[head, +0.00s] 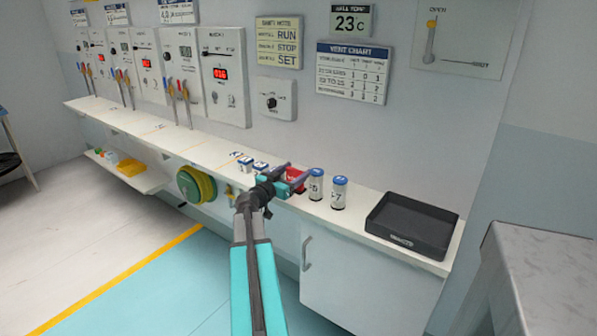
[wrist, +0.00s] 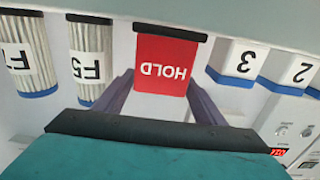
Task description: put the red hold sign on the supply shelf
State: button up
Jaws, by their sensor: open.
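The red hold sign (head: 295,178) stands on the long white counter, partly hidden behind my gripper (head: 296,174) in the head view. In the wrist view the sign (wrist: 164,70) shows upside down, with white HOLD lettering and a dark edge. My gripper (wrist: 158,92) is open, with one finger on each side of the sign; I cannot tell whether either finger touches it. A low white shelf (head: 150,182) sits below the counter at the left, with a yellow item and small things on it. No label shows whether it is the supply shelf.
Two blue-capped jars (head: 316,184) (head: 338,192) stand close to the right of the sign. Small numbered blocks (head: 245,163) stand to its left. A black tray (head: 412,222) lies at the counter's right end. Green and yellow reels (head: 196,184) hang on the counter's front.

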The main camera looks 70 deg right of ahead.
jog(key=b+v, duration=0.1)
jog(key=v, duration=0.7)
jog(key=shift+w+a, duration=0.1)
jog(key=shift+a, duration=0.1)
dwell(0.6)
